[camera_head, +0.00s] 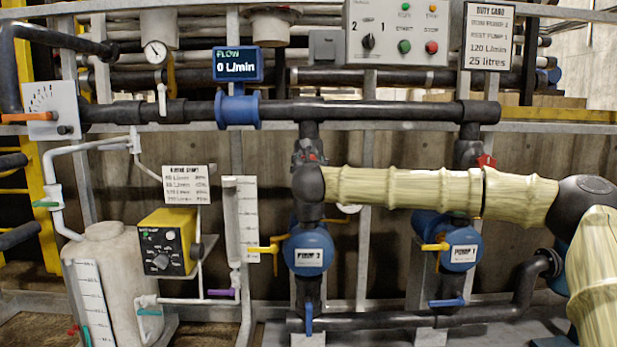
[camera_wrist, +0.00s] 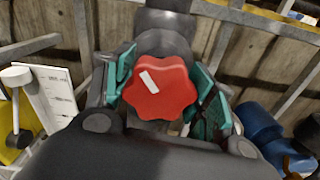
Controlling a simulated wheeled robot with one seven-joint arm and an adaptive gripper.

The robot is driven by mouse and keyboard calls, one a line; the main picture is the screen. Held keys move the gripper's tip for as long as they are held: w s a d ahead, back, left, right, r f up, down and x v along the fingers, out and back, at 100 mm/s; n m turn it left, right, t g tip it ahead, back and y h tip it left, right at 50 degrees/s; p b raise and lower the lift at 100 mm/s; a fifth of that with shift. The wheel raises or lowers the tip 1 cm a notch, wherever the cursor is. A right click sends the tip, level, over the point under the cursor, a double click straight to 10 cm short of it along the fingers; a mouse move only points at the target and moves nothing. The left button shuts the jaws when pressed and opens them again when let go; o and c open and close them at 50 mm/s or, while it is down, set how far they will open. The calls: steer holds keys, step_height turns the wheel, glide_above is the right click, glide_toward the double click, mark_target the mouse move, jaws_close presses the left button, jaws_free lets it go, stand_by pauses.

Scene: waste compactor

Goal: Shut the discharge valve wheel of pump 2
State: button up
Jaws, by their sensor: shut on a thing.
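The red lobed valve wheel (camera_wrist: 160,88) with a white mark on its face sits on a dark pipe in the wrist view. My gripper (camera_wrist: 166,92) has its teal finger pads on the left and right sides of the wheel, shut on it. In the head view my gripper (camera_head: 308,156) is at the riser above the blue pump labelled pump 2 (camera_head: 309,250). It hides most of the wheel there; only small red bits show. I cannot tell how far the wheel is turned.
The flow display (camera_head: 237,65) reads 0 L/min. Another red wheel (camera_head: 486,161) is on the riser above pump 1 (camera_head: 461,248), behind my arm. Yellow levers (camera_head: 264,249) stick out beside the pumps. A white tank (camera_head: 112,280) and yellow dosing box (camera_head: 167,243) stand left.

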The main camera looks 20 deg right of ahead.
steer(key=m+b, duration=0.5)
steer(key=shift+f, duration=0.4)
steer(key=shift+r+m+b, duration=0.2)
steer(key=shift+m+b, duration=0.85)
steer(key=shift+m, duration=0.15)
steer(key=o, duration=1)
steer(key=shift+r, duration=0.1)
steer(key=shift+s, duration=0.1)
